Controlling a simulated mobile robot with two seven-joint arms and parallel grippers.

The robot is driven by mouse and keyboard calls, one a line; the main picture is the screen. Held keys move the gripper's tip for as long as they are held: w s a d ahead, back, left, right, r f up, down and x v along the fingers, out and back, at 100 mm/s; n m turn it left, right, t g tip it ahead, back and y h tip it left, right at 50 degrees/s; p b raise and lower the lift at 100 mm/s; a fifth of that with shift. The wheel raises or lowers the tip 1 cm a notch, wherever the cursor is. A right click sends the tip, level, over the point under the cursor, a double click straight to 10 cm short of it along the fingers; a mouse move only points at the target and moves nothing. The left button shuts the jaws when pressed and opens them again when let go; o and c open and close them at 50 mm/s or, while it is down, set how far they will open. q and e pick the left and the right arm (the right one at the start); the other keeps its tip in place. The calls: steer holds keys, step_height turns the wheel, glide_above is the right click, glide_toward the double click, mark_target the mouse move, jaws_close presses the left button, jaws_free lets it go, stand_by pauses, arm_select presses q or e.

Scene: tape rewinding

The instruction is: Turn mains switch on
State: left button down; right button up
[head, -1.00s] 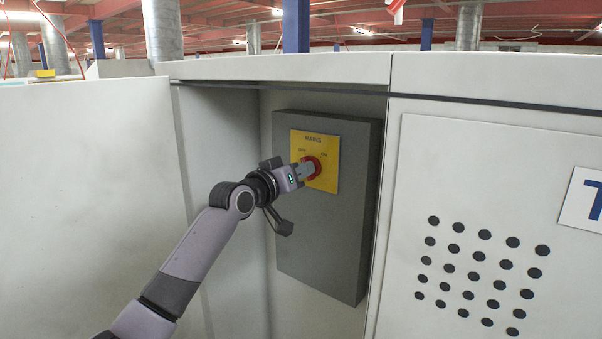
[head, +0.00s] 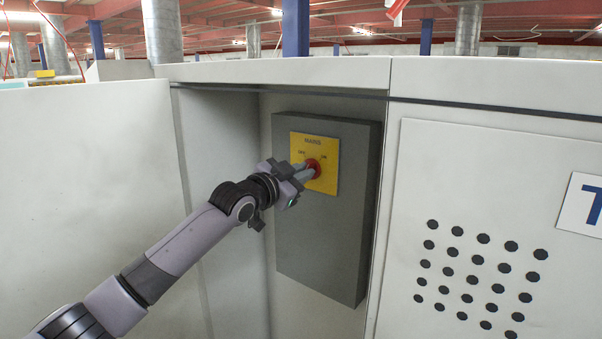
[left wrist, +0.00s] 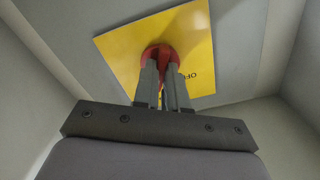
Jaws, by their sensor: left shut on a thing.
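The mains switch is a red rotary knob (head: 314,167) on a yellow plate (head: 325,181) marked MAINS, with OFF and ON labels. The plate sits on a dark grey box (head: 340,240) inside a recess. My left gripper (head: 307,170) is at the knob, its fingers closed on it. In the left wrist view the red knob (left wrist: 158,54) shows between and behind the two grey fingers (left wrist: 165,72), with the yellow plate (left wrist: 120,60) behind. The fingers hide part of the knob, so its exact angle is hard to tell. My right gripper is not in view.
Pale cabinet walls (head: 90,200) enclose the recess on the left. On the right is a cabinet panel (head: 430,160) with several round black holes and a partly seen sign (head: 585,205). A ledge (head: 280,70) runs above the recess.

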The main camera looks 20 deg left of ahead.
arm_select(q)
steer(key=shift+m, duration=1.1)
steer(key=c, duration=1.2)
jaws_free()
steer(key=shift+s, duration=0.1)
steer(key=shift+b+v, duration=0.95)
steer(key=shift+v, duration=2.55)
